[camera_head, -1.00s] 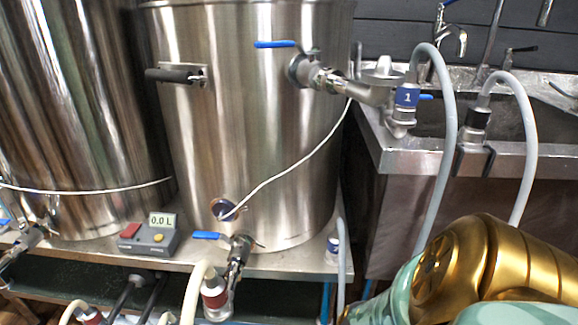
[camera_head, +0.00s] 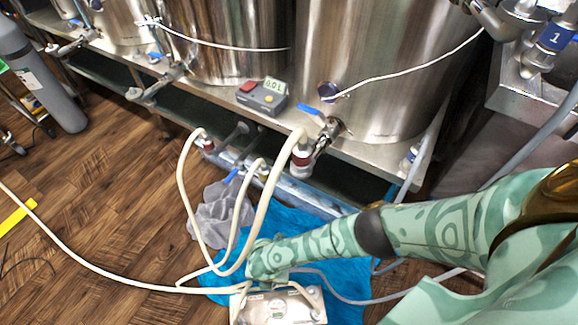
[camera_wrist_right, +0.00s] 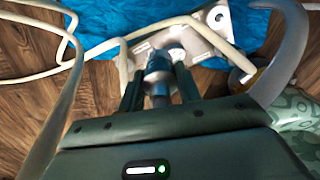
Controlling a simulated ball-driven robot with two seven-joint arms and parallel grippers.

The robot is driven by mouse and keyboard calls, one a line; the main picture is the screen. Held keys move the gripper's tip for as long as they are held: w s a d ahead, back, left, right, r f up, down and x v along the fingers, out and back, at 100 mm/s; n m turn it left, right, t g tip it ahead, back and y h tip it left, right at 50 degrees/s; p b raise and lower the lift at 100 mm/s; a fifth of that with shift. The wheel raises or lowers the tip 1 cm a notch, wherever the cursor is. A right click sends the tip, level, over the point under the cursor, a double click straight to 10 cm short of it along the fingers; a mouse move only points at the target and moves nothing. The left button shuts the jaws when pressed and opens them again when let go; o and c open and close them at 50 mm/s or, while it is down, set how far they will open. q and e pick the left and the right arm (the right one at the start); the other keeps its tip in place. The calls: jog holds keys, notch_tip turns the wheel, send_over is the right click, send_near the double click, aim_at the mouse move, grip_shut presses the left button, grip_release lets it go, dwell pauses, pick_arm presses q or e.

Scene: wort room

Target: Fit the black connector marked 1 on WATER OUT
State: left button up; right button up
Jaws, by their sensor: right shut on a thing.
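My right arm reaches down from the right in the head view, to the metal plate unit (camera_head: 275,306) on a blue cloth. My right gripper (camera_head: 262,268) is at the unit's far edge. In the right wrist view its two dark fingers are shut on a grey-black, pale-collared hose connector (camera_wrist_right: 158,84), just at the unit (camera_wrist_right: 185,45). Its mark is hidden, and I cannot tell whether it is seated on a port. No WATER OUT label is readable. A blue collar marked 1 (camera_head: 556,38) shows at the upper right. My left gripper is not in view.
Cream hoses (camera_head: 182,190) loop from the stand to the unit. A grey hose (camera_head: 335,298) runs along the blue cloth (camera_head: 345,308). A grey cloth (camera_head: 214,212) lies left. Kettles stand on the steel stand (camera_head: 375,160) behind. Wooden floor (camera_head: 90,200) is open at left.

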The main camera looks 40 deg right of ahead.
jog(key=shift+w+a+r, duration=0.1)
jog(key=shift+w+a, duration=0.05)
jog(key=shift+a, duration=0.15)
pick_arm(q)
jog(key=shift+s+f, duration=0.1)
pick_arm(e)
jog(key=shift+r, duration=0.15)
